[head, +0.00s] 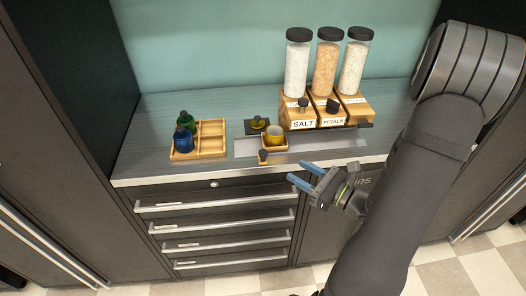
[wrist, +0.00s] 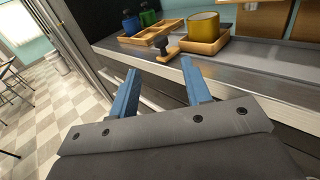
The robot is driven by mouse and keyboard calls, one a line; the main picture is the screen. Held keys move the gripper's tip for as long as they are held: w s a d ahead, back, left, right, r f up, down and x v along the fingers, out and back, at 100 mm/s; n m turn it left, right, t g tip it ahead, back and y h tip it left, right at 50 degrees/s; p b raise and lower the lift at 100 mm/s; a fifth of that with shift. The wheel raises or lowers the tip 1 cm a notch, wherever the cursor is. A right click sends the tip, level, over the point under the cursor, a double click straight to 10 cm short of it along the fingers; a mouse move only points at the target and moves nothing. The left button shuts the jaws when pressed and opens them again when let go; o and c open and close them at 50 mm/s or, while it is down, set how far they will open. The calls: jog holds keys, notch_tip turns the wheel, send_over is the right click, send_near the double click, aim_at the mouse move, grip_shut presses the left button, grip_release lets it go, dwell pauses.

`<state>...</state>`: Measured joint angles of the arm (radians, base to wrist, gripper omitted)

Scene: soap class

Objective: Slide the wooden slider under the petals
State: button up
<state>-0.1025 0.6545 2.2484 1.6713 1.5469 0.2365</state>
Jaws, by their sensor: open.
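The wooden slider (head: 283,147) is a small square tray with a yellow cup (head: 275,133) in it. A wooden handle with a dark knob (head: 263,155) stands at its front left. The slider is on a grey metal strip, left of and in front of the SALT label (head: 303,125). The PETALS label (head: 333,121) is on the middle dispenser, under a jar of orange-tan flakes (head: 326,67). My gripper (head: 298,172) is open and empty in front of the counter edge, right of the handle. The wrist view shows the slider (wrist: 206,47) and handle (wrist: 167,53) beyond my fingers (wrist: 158,70).
A divided wooden box (head: 209,138) with a green and a blue bottle stands at the left. A dark pad with a yellow-topped item (head: 258,124) lies behind the slider. White jars flank the petals jar. The metal strip (head: 335,143) is clear to the slider's right.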

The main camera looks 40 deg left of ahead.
aim_at(264, 151)
jog(key=a, duration=1.3)
jog(key=shift+a, duration=0.2)
jog(key=shift+c, duration=0.4)
grip_shut()
